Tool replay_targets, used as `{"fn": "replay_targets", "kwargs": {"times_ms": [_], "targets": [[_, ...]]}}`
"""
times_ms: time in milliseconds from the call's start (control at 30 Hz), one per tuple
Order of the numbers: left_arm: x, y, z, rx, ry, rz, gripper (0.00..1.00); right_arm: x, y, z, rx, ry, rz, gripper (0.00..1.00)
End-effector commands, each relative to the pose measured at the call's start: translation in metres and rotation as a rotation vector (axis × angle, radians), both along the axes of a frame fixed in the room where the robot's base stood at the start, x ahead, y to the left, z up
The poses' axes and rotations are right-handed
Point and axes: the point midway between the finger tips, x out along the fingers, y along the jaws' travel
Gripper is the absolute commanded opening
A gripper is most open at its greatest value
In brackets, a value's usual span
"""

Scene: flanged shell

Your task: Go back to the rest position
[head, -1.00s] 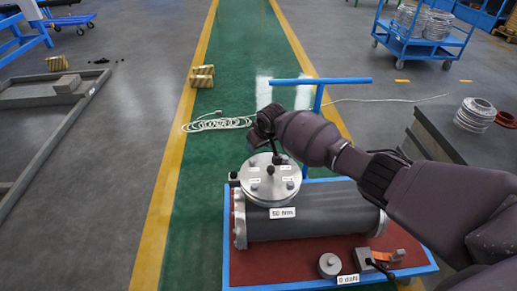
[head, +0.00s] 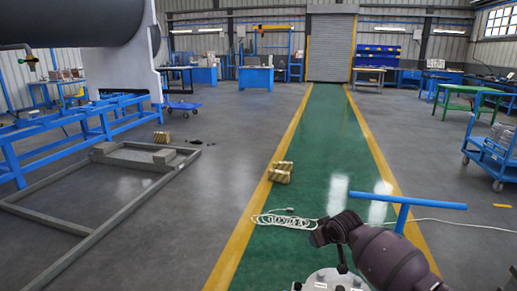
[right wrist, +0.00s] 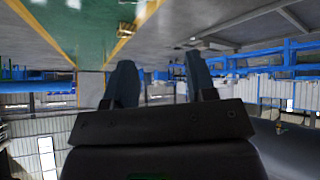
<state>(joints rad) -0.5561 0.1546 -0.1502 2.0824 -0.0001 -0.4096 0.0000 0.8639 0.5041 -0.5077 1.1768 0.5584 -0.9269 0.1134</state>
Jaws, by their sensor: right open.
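The flanged shell shows only as the top of its round metal flange (head: 330,282) at the bottom edge of the head view; the rest is cut off. My right arm comes in from the lower right. Its gripper (head: 342,266) is just above the flange; I cannot tell from this view if it touches. In the right wrist view the two dark fingers (right wrist: 161,78) stand apart with nothing between them. My left gripper is in neither view.
A blue cart handle (head: 405,203) rises beside my right arm. A coiled white cable (head: 288,221) and a wooden block stack (head: 281,172) lie on the green walkway (head: 330,135). A grey floor frame (head: 60,221) is at left and a blue trolley (head: 490,155) at right. The walkway ahead is mostly clear.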

Motion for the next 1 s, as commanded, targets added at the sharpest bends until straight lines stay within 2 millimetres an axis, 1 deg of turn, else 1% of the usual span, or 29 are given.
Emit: {"fn": "replay_targets", "kwargs": {"times_ms": [33, 100, 200, 367, 467, 567, 667, 867, 1000], "targets": [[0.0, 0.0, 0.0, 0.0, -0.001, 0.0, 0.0, 0.002, 0.012, 0.013, 0.007, -0.057, 0.029, 0.51], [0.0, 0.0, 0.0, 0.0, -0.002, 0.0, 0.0, 0.0, 0.025, 0.025, 0.016, -0.134, 0.065, 0.51], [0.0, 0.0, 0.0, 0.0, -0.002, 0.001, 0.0, -0.01, 0.04, 0.034, 0.033, -0.227, 0.107, 0.51], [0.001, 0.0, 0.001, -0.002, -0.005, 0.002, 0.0, -0.037, 0.055, 0.037, 0.065, -0.347, 0.148, 0.51], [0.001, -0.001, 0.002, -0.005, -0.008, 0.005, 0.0, -0.061, 0.06, 0.034, 0.087, -0.41, 0.159, 0.51], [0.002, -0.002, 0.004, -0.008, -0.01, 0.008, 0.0, -0.09, 0.059, 0.029, 0.11, -0.468, 0.156, 0.51], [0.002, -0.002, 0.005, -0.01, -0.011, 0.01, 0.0, -0.12, 0.055, 0.023, 0.126, -0.517, 0.142, 0.51], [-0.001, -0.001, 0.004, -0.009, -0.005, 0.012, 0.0, -0.182, 0.036, 0.009, 0.142, -0.574, 0.086, 0.51], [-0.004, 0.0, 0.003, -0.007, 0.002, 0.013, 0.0, -0.227, 0.018, -0.003, 0.143, -0.584, 0.031, 0.51]]}}
